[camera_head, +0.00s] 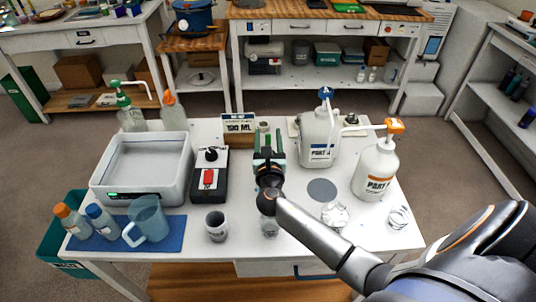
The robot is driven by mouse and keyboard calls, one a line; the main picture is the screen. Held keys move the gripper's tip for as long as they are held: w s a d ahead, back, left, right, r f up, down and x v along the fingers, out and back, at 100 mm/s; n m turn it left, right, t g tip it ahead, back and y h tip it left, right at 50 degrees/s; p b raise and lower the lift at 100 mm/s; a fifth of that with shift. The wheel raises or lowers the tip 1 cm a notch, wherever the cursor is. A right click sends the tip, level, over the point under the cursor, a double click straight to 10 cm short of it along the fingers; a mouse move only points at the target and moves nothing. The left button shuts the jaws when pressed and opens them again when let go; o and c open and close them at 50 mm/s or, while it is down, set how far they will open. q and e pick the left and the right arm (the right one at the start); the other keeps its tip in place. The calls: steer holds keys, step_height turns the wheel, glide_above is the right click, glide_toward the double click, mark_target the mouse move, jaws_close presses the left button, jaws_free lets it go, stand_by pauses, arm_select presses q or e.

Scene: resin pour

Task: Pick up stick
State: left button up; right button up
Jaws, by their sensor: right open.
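My right gripper (268,150) is in the middle of the white table, in front of a small wooden box with a "150 ML" label (238,124). Its arm comes in from the lower right. The gripper is open, and I see nothing clearly held in it. Thin green upright shapes show around its fingers, too small to tell apart. I cannot make out a stick for certain; the gripper hides part of the box and the table there. My left gripper is not in view.
A grey-white tub (141,195) and a black device with a red switch (209,178) stand left. Pump jugs Part A (318,145) and Part B (375,172) stand right. A dark cup (216,226), a blue jug (147,220) and clear cups (334,215) are in front.

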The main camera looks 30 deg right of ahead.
steer(key=shift+c, duration=0.3)
jaws_close()
stand_by(0.4)
